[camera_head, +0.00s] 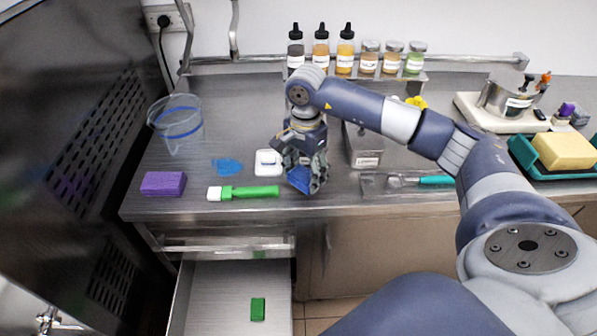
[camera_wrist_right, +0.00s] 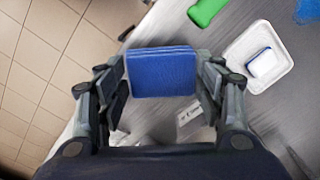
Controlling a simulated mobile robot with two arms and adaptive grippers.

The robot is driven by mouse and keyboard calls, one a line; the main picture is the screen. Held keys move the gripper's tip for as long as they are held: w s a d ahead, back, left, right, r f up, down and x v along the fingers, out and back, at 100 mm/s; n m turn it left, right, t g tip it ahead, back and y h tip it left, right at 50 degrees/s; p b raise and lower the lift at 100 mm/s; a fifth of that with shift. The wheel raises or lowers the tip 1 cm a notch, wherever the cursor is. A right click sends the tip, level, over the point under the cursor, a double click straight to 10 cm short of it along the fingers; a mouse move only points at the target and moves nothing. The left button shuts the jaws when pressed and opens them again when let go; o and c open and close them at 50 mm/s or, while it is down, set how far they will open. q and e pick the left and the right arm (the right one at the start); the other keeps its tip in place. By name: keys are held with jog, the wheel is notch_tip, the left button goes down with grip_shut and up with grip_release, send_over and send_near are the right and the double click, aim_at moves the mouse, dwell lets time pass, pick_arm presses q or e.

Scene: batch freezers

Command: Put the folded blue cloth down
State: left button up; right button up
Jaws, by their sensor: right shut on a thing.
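The folded blue cloth (camera_wrist_right: 160,73) is a small layered blue block between the fingers of my right gripper in the right wrist view. My right gripper (camera_head: 305,178) is shut on it. In the head view the blue cloth (camera_head: 299,179) shows partly behind the fingers, near the front edge of the steel counter (camera_head: 340,200). I cannot tell whether the cloth touches the counter. My left gripper is not in view.
A green-handled brush (camera_head: 243,192), a white dish (camera_head: 268,163), a blue patch (camera_head: 227,167) and a purple block (camera_head: 163,184) lie left of the gripper. A metal container (camera_head: 364,148) and a scraper (camera_head: 375,184) are to the right. An open drawer (camera_head: 225,300) below holds a green block (camera_head: 258,309).

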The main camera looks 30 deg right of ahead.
aim_at(299, 171)
jog(key=shift+w+a+f, duration=0.15)
jog(key=shift+w+a, duration=0.05)
jog(key=shift+w, duration=0.8)
notch_tip(299, 171, down, 3)
jog(key=shift+f+p, duration=0.15)
jog(key=shift+p, duration=0.95)
jog(key=shift+f, duration=0.1)
jog(key=shift+f+b, duration=0.2)
jog(key=shift+b, duration=0.15)
jog(key=o, duration=0.9)
jog(key=shift+r, duration=0.1)
